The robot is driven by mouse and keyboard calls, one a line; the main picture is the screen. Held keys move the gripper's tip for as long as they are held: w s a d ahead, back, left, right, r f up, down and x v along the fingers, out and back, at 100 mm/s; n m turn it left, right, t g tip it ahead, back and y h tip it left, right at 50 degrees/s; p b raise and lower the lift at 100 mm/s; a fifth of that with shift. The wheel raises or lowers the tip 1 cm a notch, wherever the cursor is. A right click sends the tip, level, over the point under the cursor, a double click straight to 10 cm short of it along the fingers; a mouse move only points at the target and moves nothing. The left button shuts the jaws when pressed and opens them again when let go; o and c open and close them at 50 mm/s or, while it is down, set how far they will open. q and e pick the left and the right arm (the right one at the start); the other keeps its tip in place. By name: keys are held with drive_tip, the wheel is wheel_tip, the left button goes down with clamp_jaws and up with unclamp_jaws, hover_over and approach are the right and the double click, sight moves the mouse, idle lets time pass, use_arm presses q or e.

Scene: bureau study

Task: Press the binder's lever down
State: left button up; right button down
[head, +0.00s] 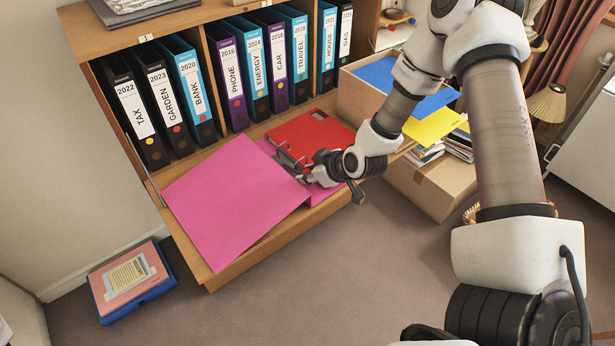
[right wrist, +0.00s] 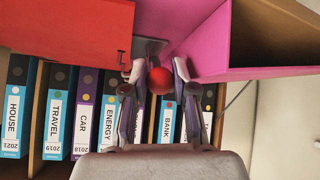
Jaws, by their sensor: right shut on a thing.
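The pink binder (head: 225,205) lies open on the wooden flap in front of the shelves. In the right wrist view a red ball (right wrist: 160,80), which looks like the lever's knob, sits between the fingers of my right gripper (right wrist: 160,72). They are shut on it. The lever's arm is mostly hidden, so its angle cannot be told. My left gripper is not in view.
Labelled binders (head: 190,88) stand in the shelves behind. A cardboard box (head: 365,95) with blue and yellow folders stands at the right. Another box (head: 430,185) sits on the floor. A pink and blue stack (head: 130,282) lies on the floor at the left. The front carpet is clear.

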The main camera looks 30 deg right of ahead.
sight(311, 191)
drive_tip(key=f+t+b, duration=0.2)
drive_tip(key=b, duration=0.1)
drive_tip(key=shift+s+f, duration=0.25)
drive_tip(key=shift+s, duration=0.05)
drive_tip(key=shift+s+f+t+y+b, duration=0.15)
drive_tip(key=shift+t+y+b, duration=0.15)
drive_tip(key=shift+t+b, duration=0.45)
drive_tip(key=c, duration=0.9)
unclamp_jaws()
drive_tip(key=shift+g, duration=0.25)
drive_tip(key=v, duration=0.8)
